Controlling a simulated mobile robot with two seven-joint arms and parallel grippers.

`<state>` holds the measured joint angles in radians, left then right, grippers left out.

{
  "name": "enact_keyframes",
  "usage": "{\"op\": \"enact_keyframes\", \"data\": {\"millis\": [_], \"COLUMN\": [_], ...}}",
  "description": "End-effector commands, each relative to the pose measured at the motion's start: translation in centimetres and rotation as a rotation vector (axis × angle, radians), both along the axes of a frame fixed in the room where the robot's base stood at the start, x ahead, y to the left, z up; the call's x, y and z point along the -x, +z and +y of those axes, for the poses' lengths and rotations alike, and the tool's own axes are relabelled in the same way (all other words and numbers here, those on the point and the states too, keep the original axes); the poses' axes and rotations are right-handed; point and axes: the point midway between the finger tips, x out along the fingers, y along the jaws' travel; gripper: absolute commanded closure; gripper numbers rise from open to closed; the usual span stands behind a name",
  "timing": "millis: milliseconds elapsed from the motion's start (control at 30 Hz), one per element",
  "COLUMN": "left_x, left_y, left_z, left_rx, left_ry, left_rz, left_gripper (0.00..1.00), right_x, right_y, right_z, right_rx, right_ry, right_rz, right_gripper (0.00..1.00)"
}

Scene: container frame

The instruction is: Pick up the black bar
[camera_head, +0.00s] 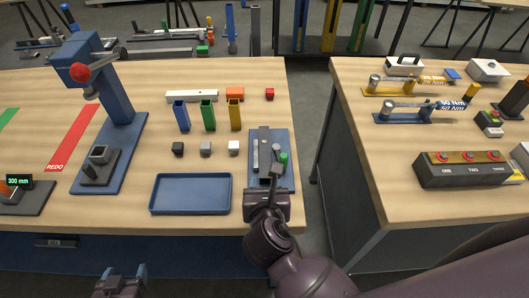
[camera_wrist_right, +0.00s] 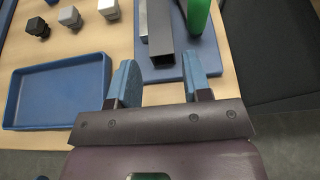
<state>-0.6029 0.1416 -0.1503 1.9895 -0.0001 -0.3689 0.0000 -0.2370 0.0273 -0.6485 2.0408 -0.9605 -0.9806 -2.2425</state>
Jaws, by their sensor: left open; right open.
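A dark, square-section bar, which looks like the black bar (camera_wrist_right: 160,28), lies lengthwise on a blue board (camera_wrist_right: 203,52), its hollow near end facing my right gripper (camera_wrist_right: 160,78). In the head view the bar (camera_head: 264,148) lies on the same board at the table's right edge. My right gripper (camera_head: 267,193) is open and empty; its blue fingers stand on either side of the bar's near end, short of it. Whether they touch the board is unclear. My left gripper (camera_head: 121,282) is open at the bottom left, in front of the table and away from the bar.
A green cylinder (camera_wrist_right: 198,14) stands right of the bar on the board. An empty blue tray (camera_head: 190,194) lies to the left, with black, grey and white blocks (camera_head: 206,148) behind it. A blue press (camera_head: 112,95) stands further left. A gap separates the right-hand table (camera_head: 350,95).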

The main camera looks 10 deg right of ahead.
Motion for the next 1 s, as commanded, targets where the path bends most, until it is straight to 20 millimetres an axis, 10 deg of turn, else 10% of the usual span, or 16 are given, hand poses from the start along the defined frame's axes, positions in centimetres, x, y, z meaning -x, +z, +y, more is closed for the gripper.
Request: {"op": "enact_keyframes", "data": {"millis": [700, 1000], "left_x": [-0.2, -0.2], "left_y": [-0.2, -0.2], "left_z": [0.0, 0.0], "left_rx": [-0.001, -0.002], "left_ry": [-0.001, -0.001], "left_rz": [-0.005, -0.004], "left_gripper": [0.31, 0.31], "right_x": [-4.7, -4.7], "right_y": [-2.0, -2.0], "right_z": [-1.0, -1.0], "right_rx": [-0.001, -0.001], "right_ry": [0.0, 0.0], "right_rz": [0.0, -0.001], "right_gripper": [0.55, 0.94]}}
